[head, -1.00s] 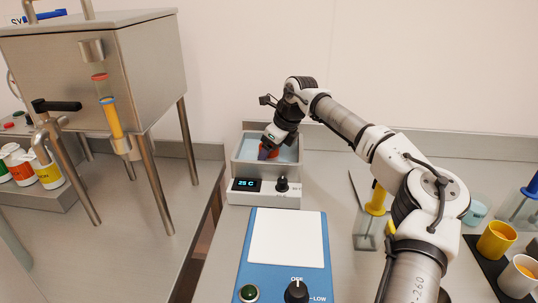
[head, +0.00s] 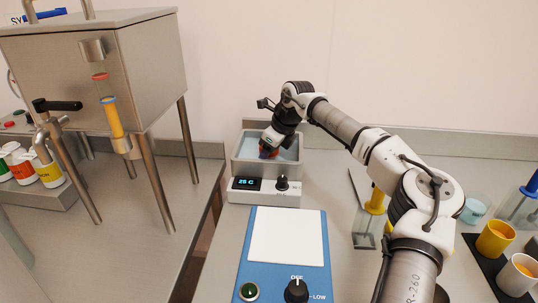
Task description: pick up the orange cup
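A small patch of orange-red (head: 274,155), likely the orange cup, shows inside the water bath (head: 238,163), the grey open box with a "25 C" display on its front. My gripper (head: 267,153) reaches down into the bath right at this patch and covers most of it. A dark purple bit shows beside the orange at the fingertips; I cannot tell whether it is a finger or another object. The fingers are too small and hidden to tell whether they are open or shut, or touching the cup.
A blue hot plate with a white top (head: 287,235) stands in front of the bath. A yellow cup (head: 495,240) and a white cup with orange contents (head: 519,277) stand on a dark mat at right. A steel hopper (head: 150,65) on legs stands at left.

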